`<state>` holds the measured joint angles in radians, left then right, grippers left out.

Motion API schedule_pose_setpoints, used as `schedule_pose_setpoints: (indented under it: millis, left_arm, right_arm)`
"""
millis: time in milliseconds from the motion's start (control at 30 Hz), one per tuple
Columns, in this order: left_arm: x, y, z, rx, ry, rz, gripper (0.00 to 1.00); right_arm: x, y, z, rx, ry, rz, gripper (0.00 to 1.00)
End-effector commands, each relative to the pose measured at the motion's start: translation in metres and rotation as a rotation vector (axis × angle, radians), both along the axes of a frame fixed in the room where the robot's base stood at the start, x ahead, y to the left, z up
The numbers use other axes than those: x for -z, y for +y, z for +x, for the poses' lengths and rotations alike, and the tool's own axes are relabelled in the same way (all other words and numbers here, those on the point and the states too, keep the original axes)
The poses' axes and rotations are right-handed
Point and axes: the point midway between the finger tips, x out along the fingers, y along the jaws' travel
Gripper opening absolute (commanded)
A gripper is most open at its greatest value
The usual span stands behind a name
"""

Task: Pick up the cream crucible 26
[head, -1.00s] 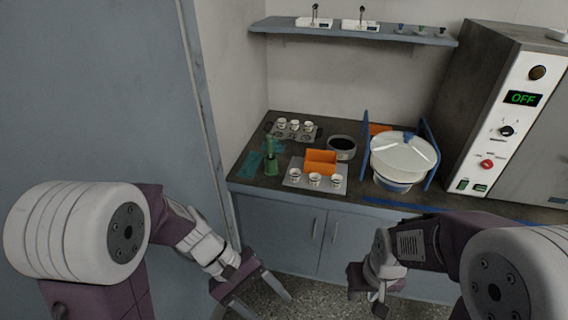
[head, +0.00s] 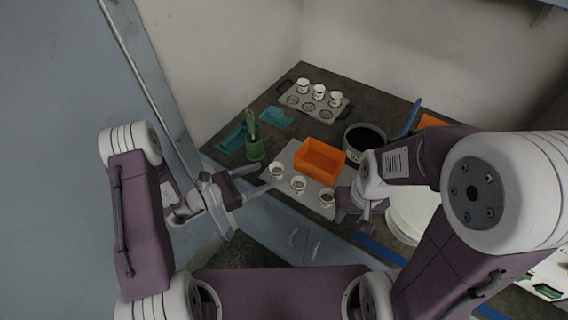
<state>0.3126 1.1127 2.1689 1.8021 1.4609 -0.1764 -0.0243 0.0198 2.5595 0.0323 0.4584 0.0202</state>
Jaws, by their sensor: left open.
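Three cream crucibles stand in a row on the front edge of a grey tray (head: 290,152): a left one (head: 277,171), a middle one (head: 299,185) and a right one (head: 327,198). Three more cream crucibles (head: 318,92) stand on the rear rack. Their markings are too small to read, so I cannot tell which is 26. My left gripper (head: 264,178) is open and empty, its fingers pointing at the left front crucible, just short of it. My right gripper (head: 352,208) is near the right front crucible; its jaws are not clear.
An orange box (head: 320,160) sits on the tray behind the front crucibles. A dark-filled round bowl (head: 364,140) is right of the box. My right arm partly hides a white pan (head: 408,212).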

Motion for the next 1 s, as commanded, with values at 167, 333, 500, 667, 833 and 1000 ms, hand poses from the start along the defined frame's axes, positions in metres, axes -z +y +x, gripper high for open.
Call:
schedule_pose_setpoints:
  millis: [167,333,500,667,833,1000]
  left_arm:
    - [0.019,0.009,-0.005,-0.030,0.041,-0.013,0.63]
    - [0.019,-0.003,0.002,-0.026,0.038,-0.011,0.63]
    - [0.023,-0.022,0.014,-0.027,0.038,-0.011,0.63]
    - [0.024,-0.026,0.018,-0.029,0.038,-0.011,0.63]
    - [0.030,-0.051,0.036,-0.024,0.035,-0.012,0.63]
    - [0.034,-0.065,0.045,-0.028,0.039,-0.012,0.63]
  right_arm:
    - [0.005,0.000,0.000,0.000,0.000,0.000,0.36]
    - [0.003,0.000,0.000,0.000,0.000,0.000,0.36]
    - [0.002,0.000,0.000,0.000,0.000,0.000,0.36]
    - [0.001,0.000,0.000,0.000,0.000,0.000,0.36]
    - [-0.001,0.000,0.000,0.000,0.000,0.000,0.36]
    - [-0.001,0.000,0.000,0.000,0.000,0.000,0.36]
